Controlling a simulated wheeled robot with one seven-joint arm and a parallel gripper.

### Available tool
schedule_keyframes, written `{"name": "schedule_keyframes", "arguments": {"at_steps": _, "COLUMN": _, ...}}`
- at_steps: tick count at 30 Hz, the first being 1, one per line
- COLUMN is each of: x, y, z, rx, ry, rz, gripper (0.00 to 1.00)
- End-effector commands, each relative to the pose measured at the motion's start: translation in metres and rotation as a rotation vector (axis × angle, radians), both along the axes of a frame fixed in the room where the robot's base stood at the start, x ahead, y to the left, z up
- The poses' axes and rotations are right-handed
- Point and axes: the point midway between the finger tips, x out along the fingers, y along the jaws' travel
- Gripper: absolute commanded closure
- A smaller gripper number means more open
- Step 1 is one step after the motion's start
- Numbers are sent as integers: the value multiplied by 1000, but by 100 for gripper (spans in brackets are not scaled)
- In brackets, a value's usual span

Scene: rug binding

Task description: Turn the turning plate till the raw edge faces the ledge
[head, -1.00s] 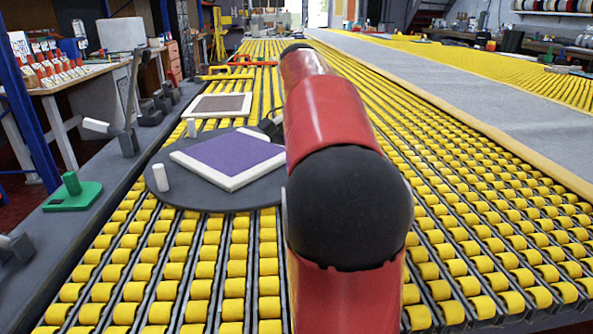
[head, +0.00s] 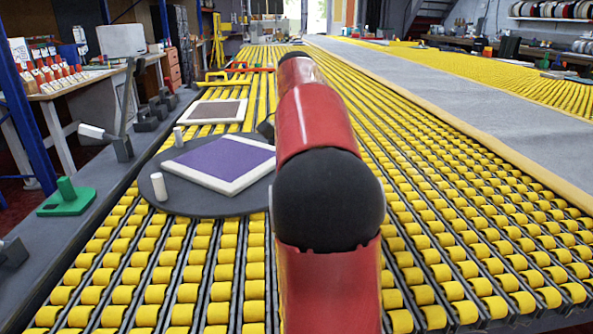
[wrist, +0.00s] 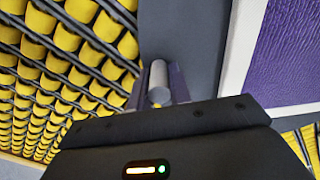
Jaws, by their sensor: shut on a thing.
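The turning plate (head: 152,198) is a dark grey disc on the yellow rollers, left of my arm in the head view. A purple rug piece (head: 222,160) lies on it. White binding shows along its near and right sides; its far-left edge looks bare. A near white peg (head: 161,187) and a far white peg (head: 178,136) stand at the plate's left rim. In the wrist view, my gripper (wrist: 159,88) is shut on a pale upright peg (wrist: 158,74) beside the rug's white border. My arm hides the plate's right side in the head view.
A dark grey ledge (head: 95,213) runs along the left, carrying a green block with a post (head: 67,198) and grey clamp-like fixtures (head: 122,147). A brown rug piece with a white border (head: 212,110) lies on rollers beyond the plate. Open rollers lie nearer me.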

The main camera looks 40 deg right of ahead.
Motion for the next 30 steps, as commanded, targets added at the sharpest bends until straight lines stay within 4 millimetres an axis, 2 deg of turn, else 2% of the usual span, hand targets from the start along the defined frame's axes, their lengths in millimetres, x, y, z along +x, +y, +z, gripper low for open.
{"name": "schedule_keyframes", "arguments": {"at_steps": 1, "x": 0, "y": 0, "z": 1, "rx": -2, "ry": -3, "rz": -1, "gripper": 79}}
{"name": "schedule_keyframes", "arguments": {"at_steps": 6, "x": 0, "y": 0, "z": 1, "rx": -1, "ry": -2, "rz": -1, "gripper": 59}}
{"name": "schedule_keyframes", "arguments": {"at_steps": 16, "x": 0, "y": 0, "z": 5, "rx": -1, "ry": -2, "rz": 0, "gripper": 59}}
{"name": "schedule_keyframes", "arguments": {"at_steps": 25, "x": 1, "y": -1, "z": 50, "rx": -4, "ry": -4, "rz": 0, "gripper": 59}}
{"name": "schedule_keyframes", "arguments": {"at_steps": 30, "x": 1, "y": 0, "z": 68, "rx": -2, "ry": -2, "rz": 0, "gripper": 59}}
